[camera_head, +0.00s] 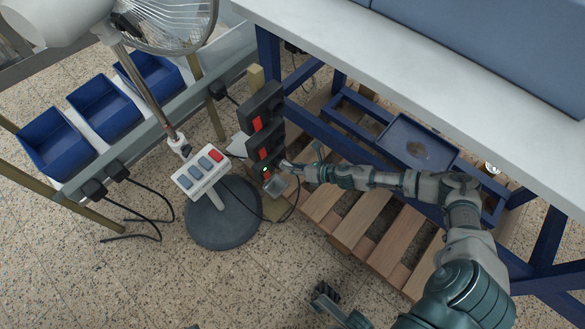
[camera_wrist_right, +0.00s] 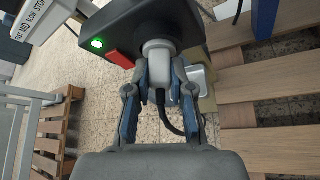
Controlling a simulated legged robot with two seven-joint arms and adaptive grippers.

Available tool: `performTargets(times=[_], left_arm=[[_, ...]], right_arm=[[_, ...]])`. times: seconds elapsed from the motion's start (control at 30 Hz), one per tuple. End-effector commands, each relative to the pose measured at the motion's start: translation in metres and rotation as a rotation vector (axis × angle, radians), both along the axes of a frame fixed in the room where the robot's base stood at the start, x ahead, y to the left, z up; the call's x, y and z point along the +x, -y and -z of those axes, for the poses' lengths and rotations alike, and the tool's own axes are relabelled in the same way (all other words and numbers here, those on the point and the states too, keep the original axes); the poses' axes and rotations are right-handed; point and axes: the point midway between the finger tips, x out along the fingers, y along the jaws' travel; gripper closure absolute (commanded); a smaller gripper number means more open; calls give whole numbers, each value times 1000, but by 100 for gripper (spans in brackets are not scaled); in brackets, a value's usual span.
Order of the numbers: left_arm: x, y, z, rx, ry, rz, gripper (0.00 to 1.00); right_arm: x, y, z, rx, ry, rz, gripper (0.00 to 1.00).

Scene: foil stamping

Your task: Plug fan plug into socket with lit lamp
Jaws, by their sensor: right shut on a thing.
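My right gripper (camera_wrist_right: 158,82) is shut on the light grey fan plug (camera_wrist_right: 157,55), with one finger on each side. The plug's front end meets the face of a black socket box (camera_wrist_right: 185,22); how deep it sits is hidden. A green lamp (camera_wrist_right: 97,43) glows on this box beside a red switch (camera_wrist_right: 119,59). In the head view, my right gripper (camera_head: 288,168) is at the lowest of several stacked socket boxes, where the green lamp (camera_head: 265,168) shows. My left gripper (camera_head: 325,293) is low in the head view, away from the sockets; its jaws are unclear.
The fan (camera_head: 180,20) stands left of the sockets, with a button panel (camera_head: 202,171) and round base (camera_head: 222,218). A black cable loops from the plug beside the base. A wooden pallet (camera_head: 335,215) and blue table frame (camera_head: 270,60) are at the right.

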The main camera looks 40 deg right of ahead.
Motion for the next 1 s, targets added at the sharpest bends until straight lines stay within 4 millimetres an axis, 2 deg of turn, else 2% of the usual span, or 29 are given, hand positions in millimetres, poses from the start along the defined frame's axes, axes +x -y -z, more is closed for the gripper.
performTargets(times=[0.03, 0.1, 0.13, 0.53, 1.0], left_arm=[[0, 0, 0, 0, 0, 0, 100], [0, 0, 0, 0, 0, 0, 100], [0, 0, 0, 0, 1, 0, 100], [-3, -2, -3, -3, 10, -2, 100], [-3, -1, -2, -1, 5, 0, 100]], right_arm=[[1, 0, -1, 1, 2, 0, 71], [1, 0, -1, 1, 3, 1, 53], [1, 0, -1, 1, 2, 0, 49], [-6, 3, -2, -1, 0, 1, 49], [-69, 27, -33, 1, -4, 1, 49]])
